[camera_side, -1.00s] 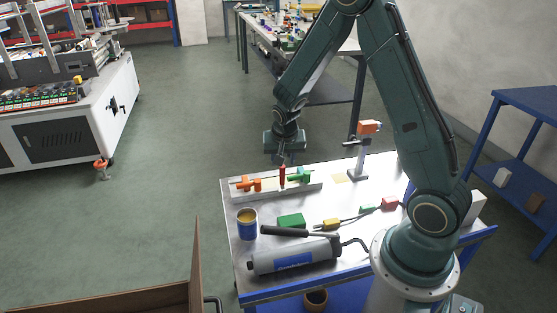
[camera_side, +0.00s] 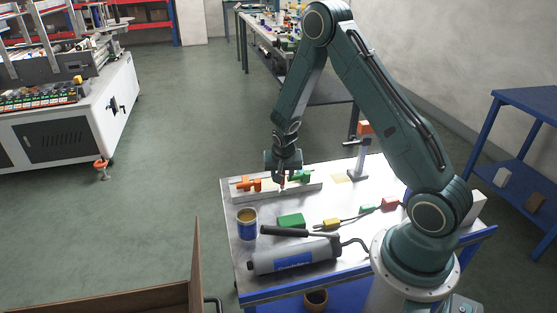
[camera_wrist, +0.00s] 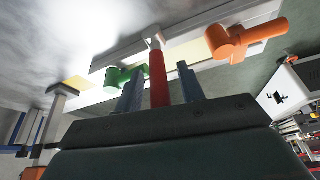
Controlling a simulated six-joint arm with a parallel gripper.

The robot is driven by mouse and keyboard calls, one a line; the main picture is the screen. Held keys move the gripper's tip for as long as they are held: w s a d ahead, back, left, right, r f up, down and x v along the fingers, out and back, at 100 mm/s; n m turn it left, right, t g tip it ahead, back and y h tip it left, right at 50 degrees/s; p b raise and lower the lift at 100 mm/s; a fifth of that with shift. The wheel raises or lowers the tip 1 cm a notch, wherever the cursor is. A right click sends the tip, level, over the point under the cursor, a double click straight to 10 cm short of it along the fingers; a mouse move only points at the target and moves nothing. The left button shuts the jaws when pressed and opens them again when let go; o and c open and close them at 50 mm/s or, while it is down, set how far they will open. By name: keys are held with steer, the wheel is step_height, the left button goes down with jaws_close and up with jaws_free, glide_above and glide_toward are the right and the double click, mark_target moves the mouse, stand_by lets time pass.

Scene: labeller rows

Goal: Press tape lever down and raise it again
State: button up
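A light base plate (camera_side: 314,186) on the bench carries an orange lever (camera_side: 249,184), a green lever (camera_side: 302,175) and an upright red lever. No label shows which is the tape lever. My gripper (camera_side: 282,183) points down at the red lever and mostly hides it in the side view. In the wrist view the red lever (camera_wrist: 158,80) stands between the two fingers of my gripper (camera_wrist: 159,87), with a gap on each side. The gripper is open. The green lever (camera_wrist: 120,76) and the orange lever (camera_wrist: 240,40) lie on either side of it.
A stand with an orange head (camera_side: 362,150) is close on the right.

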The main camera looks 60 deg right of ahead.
jaws_close()
steer(key=shift+w+d, duration=0.15)
stand_by(0.4)
steer(key=shift+w+d+f+g+y, duration=0.1)
steer(key=shift+w+d+g+y, duration=0.05)
steer(key=shift+g+y, duration=0.25)
jaws_free()
